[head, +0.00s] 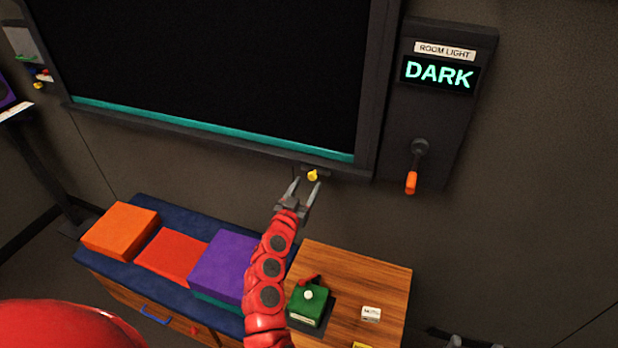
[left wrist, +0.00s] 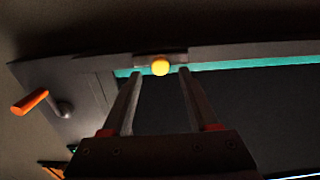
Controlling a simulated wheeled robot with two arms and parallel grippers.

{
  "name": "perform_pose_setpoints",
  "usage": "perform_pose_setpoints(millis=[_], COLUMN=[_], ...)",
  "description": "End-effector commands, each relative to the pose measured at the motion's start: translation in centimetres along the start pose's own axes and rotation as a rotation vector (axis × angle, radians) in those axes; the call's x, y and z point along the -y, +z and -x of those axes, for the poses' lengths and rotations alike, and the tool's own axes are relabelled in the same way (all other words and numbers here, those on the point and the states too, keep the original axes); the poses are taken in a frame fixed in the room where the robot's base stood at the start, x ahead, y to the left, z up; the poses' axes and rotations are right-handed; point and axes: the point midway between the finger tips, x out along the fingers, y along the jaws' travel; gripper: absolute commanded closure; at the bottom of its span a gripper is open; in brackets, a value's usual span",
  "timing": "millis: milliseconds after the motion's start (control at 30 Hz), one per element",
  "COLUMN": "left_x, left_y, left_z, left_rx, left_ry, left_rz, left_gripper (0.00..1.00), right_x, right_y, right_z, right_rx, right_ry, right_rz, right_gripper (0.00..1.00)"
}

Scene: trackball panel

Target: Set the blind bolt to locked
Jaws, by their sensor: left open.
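The blind bolt is a small yellow knob (head: 313,175) on a dark mount at the bottom edge of the black blind's frame. My left gripper (head: 304,187) is open just below and in front of it, with the fingers pointing up at it. In the left wrist view the yellow knob (left wrist: 160,67) shows between the two fingertips, a little beyond them. I see no contact. No lock marking on the bolt can be read.
Right of the blind, a panel reads DARK (head: 439,74) above an orange-handled lever (head: 411,182). Below are a wooden cabinet (head: 385,278) with a green box (head: 308,306), and a blue bench (head: 150,208) with coloured blocks. Small grey shapes at the bottom right are unclear.

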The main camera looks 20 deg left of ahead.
Motion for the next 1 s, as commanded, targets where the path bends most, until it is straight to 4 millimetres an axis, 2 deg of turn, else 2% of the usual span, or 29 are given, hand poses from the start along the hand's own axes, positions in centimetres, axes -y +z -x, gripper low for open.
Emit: perform_pose_setpoints(millis=[200,600,667,933,1000], left_x=[0.0,0.1,0.1,0.1,0.1], left_y=[-0.2,0.0,0.0,-0.1,-0.1], left_z=[-2.1,-2.6,-2.6,-2.6,-2.6], left_rx=[-0.002,-0.001,-0.001,-0.001,-0.002], left_ry=[0.001,-0.001,-0.001,-0.001,-0.001], left_rz=[-0.001,0.000,0.000,0.000,0.000], left_gripper=[0.40,0.40,0.49,0.98,1.00], right_x=[0.0,0.0,0.0,0.0,0.0], right_y=[-0.1,-0.1,-0.1,-0.1,-0.1], right_z=[-0.5,-0.5,-0.5,-0.5,-0.5], right_rx=[0.000,0.000,0.000,0.000,0.000], right_ry=[0.000,0.000,0.000,0.000,0.000], right_rz=[0.000,0.000,0.000,0.000,0.000], right_gripper=[0.41,0.41,0.41,0.41,0.41])
